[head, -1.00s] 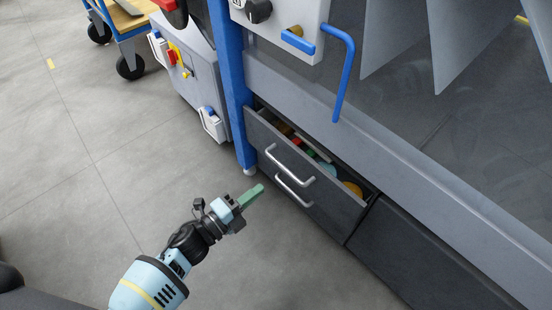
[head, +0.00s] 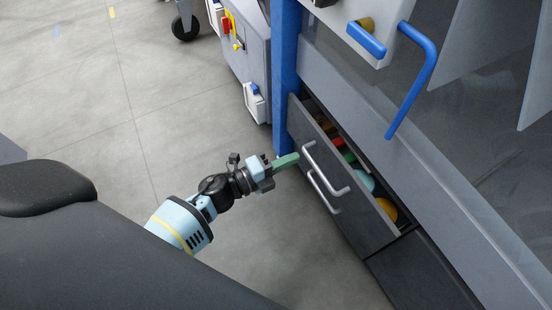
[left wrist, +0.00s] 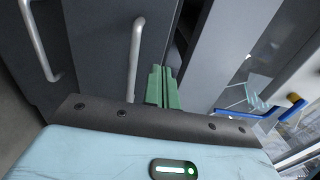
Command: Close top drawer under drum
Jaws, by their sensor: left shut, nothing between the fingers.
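The top drawer (head: 365,214) is dark grey and stands partly open, with several coloured items inside. Its silver handle (head: 324,166) is on the front face; a second silver handle (head: 322,192) sits just below it. My left gripper (head: 288,160) has green fingers, shut and empty, at the upper left part of the drawer front, close to the top handle. Whether the fingertips touch the drawer I cannot tell. In the left wrist view the shut green fingers (left wrist: 162,88) point toward the drawer front, beside a handle (left wrist: 134,60). My right gripper is out of view.
A blue post (head: 284,75) stands at the drawer's left end. A bent blue bar (head: 414,80) hangs above the drawer. A grey cabinet (head: 256,60) with a red and yellow switch stands behind. Grey floor (head: 90,110) on the left is open.

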